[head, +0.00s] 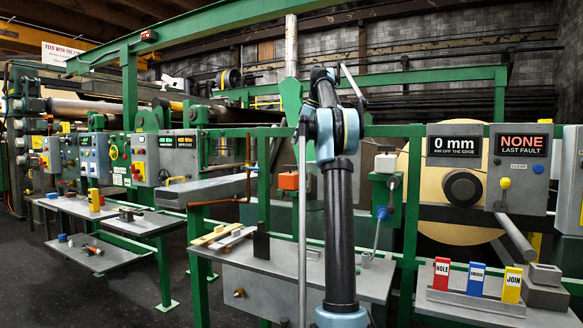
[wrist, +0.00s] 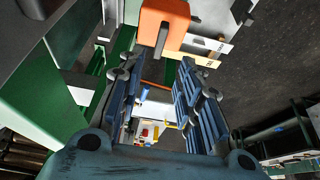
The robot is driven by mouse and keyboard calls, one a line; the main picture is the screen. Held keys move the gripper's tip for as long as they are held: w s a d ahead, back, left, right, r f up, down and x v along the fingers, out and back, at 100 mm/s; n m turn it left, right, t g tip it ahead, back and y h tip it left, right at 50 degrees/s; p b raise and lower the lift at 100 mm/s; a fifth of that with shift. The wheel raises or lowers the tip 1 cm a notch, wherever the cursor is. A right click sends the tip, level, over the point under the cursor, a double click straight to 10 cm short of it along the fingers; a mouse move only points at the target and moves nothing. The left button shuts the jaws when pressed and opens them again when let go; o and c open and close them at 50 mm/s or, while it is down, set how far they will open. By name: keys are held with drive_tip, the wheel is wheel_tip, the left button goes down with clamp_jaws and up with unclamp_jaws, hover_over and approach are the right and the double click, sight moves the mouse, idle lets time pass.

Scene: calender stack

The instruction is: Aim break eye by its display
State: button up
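The display (head: 459,147) reads "0 mm, AIM OFF THE EDGE" on a grey panel at the right of the head view. A round black knob (head: 462,188) sits below it. I cannot tell for sure which part is the break eye. Another orange box (head: 288,180) stands further left. In the wrist view my gripper (wrist: 156,75) is open with nothing between its fingers. An orange box (wrist: 163,24) with a grey bar lies just beyond the fingertips. My gripper is not clear in the head view.
A "NONE, LAST FAULT" panel (head: 522,155) with a yellow button adjoins the display panel. Red, blue and yellow labelled blocks (head: 476,278) stand on the right shelf. A grey bench (head: 280,262) and green frame posts stand in front. Dark floor (head: 110,290) is open at left.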

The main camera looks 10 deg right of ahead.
hover_over(290, 177)
drive_tip(key=w+d, duration=0.1)
drive_tip(key=w, duration=0.4)
drive_tip(key=f, duration=1)
drive_tip(key=shift+s+d+f, duration=0.2)
drive_tip(key=shift+s+f, duration=0.05)
drive_tip(key=shift+f, duration=0.15)
clamp_jaws()
